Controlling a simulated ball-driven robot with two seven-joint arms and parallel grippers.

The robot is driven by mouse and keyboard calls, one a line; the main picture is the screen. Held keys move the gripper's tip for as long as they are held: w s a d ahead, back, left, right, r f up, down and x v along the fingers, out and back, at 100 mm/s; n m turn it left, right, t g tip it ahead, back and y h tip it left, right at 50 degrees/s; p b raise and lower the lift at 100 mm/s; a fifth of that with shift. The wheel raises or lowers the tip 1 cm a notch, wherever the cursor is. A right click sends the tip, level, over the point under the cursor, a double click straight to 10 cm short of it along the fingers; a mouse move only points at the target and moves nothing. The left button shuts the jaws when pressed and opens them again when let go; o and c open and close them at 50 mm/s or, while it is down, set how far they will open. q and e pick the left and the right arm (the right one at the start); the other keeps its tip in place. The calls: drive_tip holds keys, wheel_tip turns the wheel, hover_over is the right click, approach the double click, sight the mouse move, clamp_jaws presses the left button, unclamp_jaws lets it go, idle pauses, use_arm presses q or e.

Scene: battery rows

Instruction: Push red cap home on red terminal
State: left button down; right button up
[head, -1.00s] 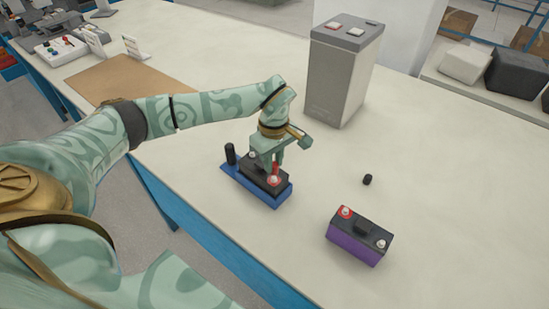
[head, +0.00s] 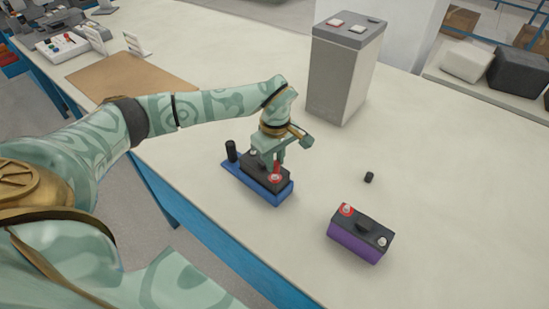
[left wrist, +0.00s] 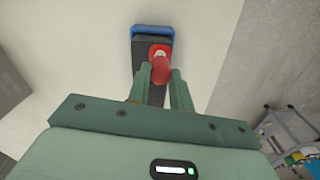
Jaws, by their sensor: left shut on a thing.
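A blue battery (head: 273,194) with a black top stands on the bench; it also shows in the left wrist view (left wrist: 140,31). My left gripper (head: 273,165) points down over its near end. The gripper is shut on a red cap (left wrist: 160,73), which also shows in the head view (head: 277,166). The red terminal (head: 276,178) has a red ring and pale post, visible just beyond the cap in the left wrist view (left wrist: 160,50). The cap is at the terminal, but whether it touches or sits over the post is unclear. My right gripper is not in view.
A black cylinder (head: 231,151) stands at the blue battery's far left end. A purple battery (head: 356,243) and a small black cap (head: 368,177) lie to the right. A tall grey battery (head: 341,75) stands behind. The bench between them is clear.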

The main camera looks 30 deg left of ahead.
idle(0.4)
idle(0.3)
use_arm(q)
drive_tip(key=shift+f, duration=0.3)
idle(0.4)
drive_tip(key=shift+f, duration=0.3)
drive_tip(key=shift+f, duration=0.4)
idle(0.4)
drive_tip(key=shift+f, duration=0.45)
idle(0.8)
drive_tip(key=c, duration=0.7)
unclamp_jaws()
